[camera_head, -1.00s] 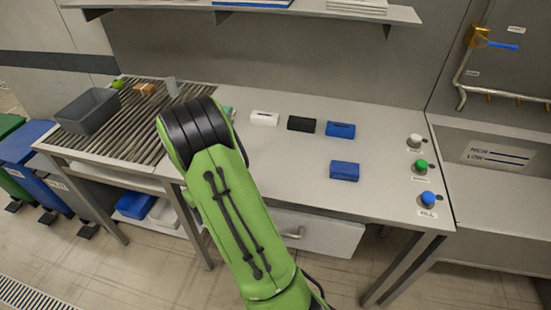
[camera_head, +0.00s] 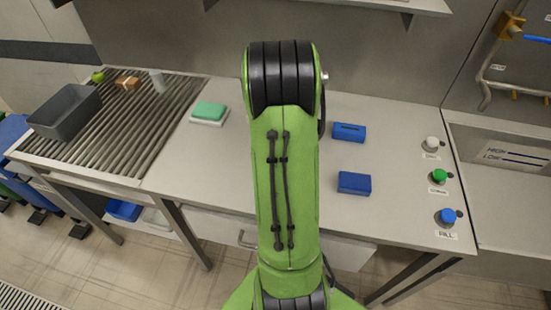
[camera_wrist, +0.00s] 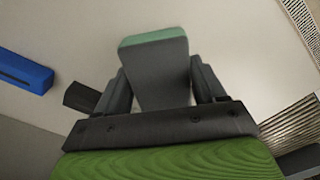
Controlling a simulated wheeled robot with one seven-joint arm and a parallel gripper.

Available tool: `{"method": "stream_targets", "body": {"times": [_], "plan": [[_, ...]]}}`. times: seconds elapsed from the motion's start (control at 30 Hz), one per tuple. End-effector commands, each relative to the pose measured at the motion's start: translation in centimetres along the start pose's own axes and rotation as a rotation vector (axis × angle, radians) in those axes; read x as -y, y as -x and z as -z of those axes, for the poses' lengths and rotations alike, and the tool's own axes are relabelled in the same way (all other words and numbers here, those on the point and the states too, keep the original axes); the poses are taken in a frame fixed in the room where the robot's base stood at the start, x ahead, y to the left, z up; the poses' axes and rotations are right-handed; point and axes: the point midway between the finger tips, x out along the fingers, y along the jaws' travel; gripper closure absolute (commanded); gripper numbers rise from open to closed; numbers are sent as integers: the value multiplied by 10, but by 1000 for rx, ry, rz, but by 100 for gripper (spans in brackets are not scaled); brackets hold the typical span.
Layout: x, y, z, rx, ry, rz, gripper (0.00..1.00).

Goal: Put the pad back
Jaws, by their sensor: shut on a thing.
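My gripper (camera_wrist: 160,90) is shut on a block-shaped pad (camera_wrist: 157,75) with a grey face and a green edge, seen in the wrist view. The pad sits between the two dark fingers and appears held above the pale table. In the head view my own arm hides the gripper and the held pad. Another green pad (camera_head: 210,110) lies on a white base (camera_head: 207,122) on the table, left of my arm.
A black block (camera_wrist: 80,97) is beside the left finger. Push buttons (camera_head: 439,176) line the table's right end. A grey crate (camera_head: 66,112) stands on rollers at left.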

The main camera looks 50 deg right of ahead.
Motion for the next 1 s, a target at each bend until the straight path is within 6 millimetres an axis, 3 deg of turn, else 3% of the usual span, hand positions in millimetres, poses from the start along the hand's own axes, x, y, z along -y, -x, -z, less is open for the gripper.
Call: {"method": "stream_targets", "body": {"times": [0.1,0.43,0.8,0.83,1.0], "plan": [[1,-34,-2,8,-1,4,59],[1,-86,-1,5,0,3,59],[1,-93,0,2,0,1,59],[1,-93,0,2,0,1,27],[1,-92,0,2,0,1,5]]}}
